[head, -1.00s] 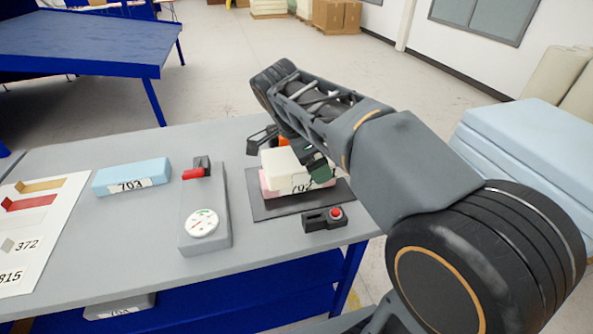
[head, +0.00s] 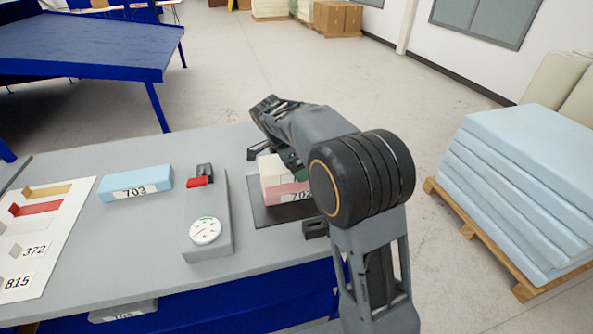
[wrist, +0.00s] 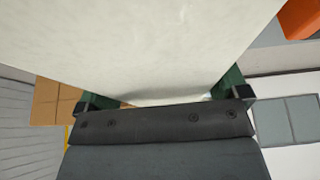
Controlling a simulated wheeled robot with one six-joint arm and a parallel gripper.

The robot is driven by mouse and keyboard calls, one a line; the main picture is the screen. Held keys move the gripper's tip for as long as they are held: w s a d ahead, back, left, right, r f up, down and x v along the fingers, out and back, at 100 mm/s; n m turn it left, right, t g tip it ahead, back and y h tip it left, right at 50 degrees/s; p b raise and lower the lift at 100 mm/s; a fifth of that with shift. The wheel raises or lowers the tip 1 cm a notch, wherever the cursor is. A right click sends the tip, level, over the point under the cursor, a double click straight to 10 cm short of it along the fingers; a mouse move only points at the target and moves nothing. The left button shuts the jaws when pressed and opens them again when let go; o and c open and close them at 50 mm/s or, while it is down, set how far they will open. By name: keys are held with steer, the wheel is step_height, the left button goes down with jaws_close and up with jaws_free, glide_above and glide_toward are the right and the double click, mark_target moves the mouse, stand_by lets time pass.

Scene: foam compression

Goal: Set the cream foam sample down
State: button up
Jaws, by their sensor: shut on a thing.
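The cream foam sample (wrist: 160,35) fills the upper wrist view, between the green fingers of my gripper (wrist: 163,90), which is shut on it. In the head view a part of the cream foam (head: 268,169) shows at the left of my arm, which hides the rest of it and most of the gripper. A pink foam block labelled 702 (head: 285,193) lies on a dark plate (head: 268,215), below and in front of the cream foam. I cannot tell whether the cream foam touches the pink block.
A blue block labelled 703 (head: 137,181), a grey device with a dial (head: 207,235) and a red part, and a labelled sample board (head: 40,240) occupy the table. A small dark box (head: 315,228) sits at the plate's front. Blue foam slabs (head: 520,190) stand on a pallet at right.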

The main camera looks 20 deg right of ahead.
steer(key=f, duration=0.1)
steer(key=w+f, duration=0.1)
steer(key=f, duration=0.1)
steer(key=shift+f, duration=0.1)
steer(key=shift+s+f, duration=0.1)
steer(key=shift+f, duration=0.15)
steer(key=shift+f, duration=0.2)
steer(key=o, duration=0.5)
steer(key=shift+o, duration=0.2)
steer(key=shift+r, duration=0.1)
